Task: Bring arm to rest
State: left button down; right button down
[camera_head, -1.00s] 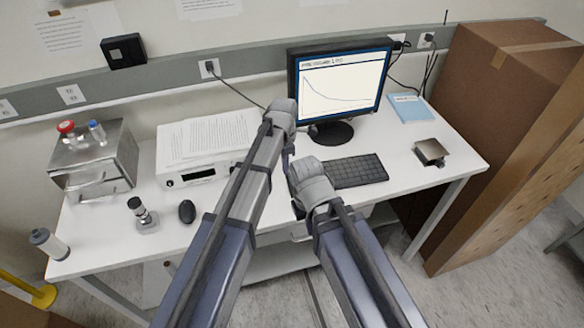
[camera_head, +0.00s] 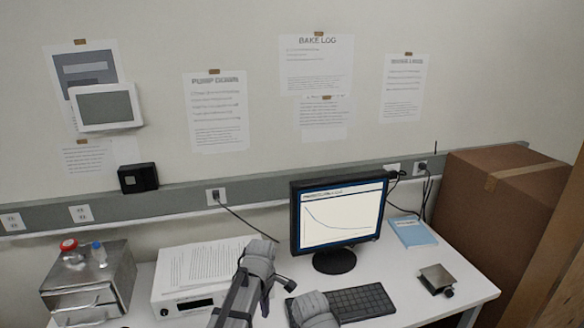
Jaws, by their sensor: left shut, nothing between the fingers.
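My left arm comes up from the bottom edge, left of the middle, in front of the desk. Its gripper (camera_head: 283,284) shows small and dark beside the grey arm joint, left of the keyboard. It is shut with nothing held. Of my right arm only a rounded grey joint shows at the bottom edge, in front of the keyboard. The right gripper itself is not visible.
A monitor (camera_head: 338,216) and a keyboard (camera_head: 357,301) are close beyond my arms. A white instrument (camera_head: 190,278) and a metal box (camera_head: 88,282) stand left. A small metal block (camera_head: 437,278), a blue booklet (camera_head: 413,232) and a cardboard box (camera_head: 490,205) are right.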

pick_arm(q)
jog(key=s+a+m, duration=0.9)
jog(key=s+m, duration=0.3)
jog(key=m, duration=0.2)
jog(key=s+d+f+m+y+b, duration=0.1)
jog(key=s+d+f+m+b, duration=0.3)
jog(key=d+f+b, duration=0.3)
jog(key=s+d, duration=0.1)
jog(key=d, duration=0.2)
jog(key=shift+s+d, duration=0.3)
jog(key=shift+d, duration=0.05)
